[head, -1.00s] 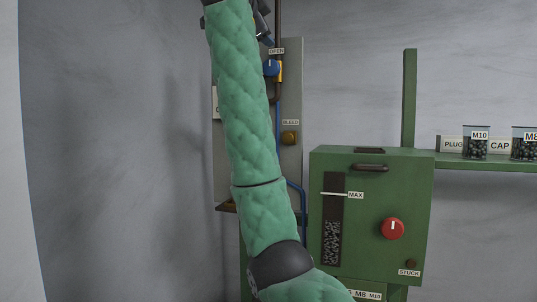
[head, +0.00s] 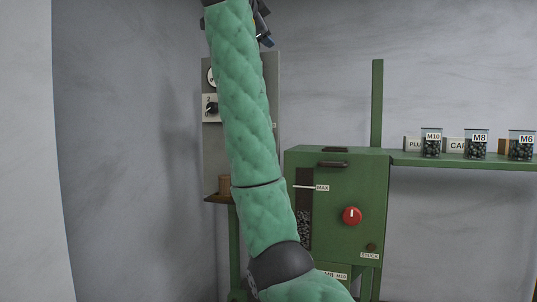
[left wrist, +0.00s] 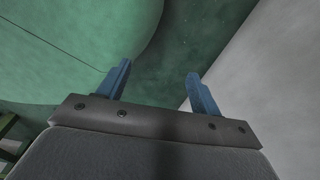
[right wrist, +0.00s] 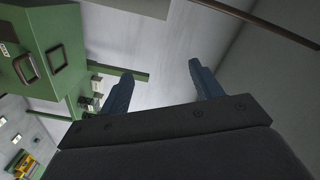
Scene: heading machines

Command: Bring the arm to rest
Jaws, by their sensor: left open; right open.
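One of my green padded arms (head: 250,120) rises through the middle of the head view, from the bottom edge to the top. Its dark end with a small blue part (head: 264,28) shows at the top edge, too cropped to read there. In the left wrist view my left gripper (left wrist: 160,85) is open, with nothing between its blue fingers and green surfaces behind them. In the right wrist view my right gripper (right wrist: 160,80) is open and empty, with the grey wall beyond it.
A green machine (head: 333,215) with a red knob (head: 352,216) stands right of the arm. A grey panel (head: 215,150) is partly hidden behind the arm. At right, a green shelf (head: 450,160) holds labelled jars (head: 476,145). Bare wall lies at left.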

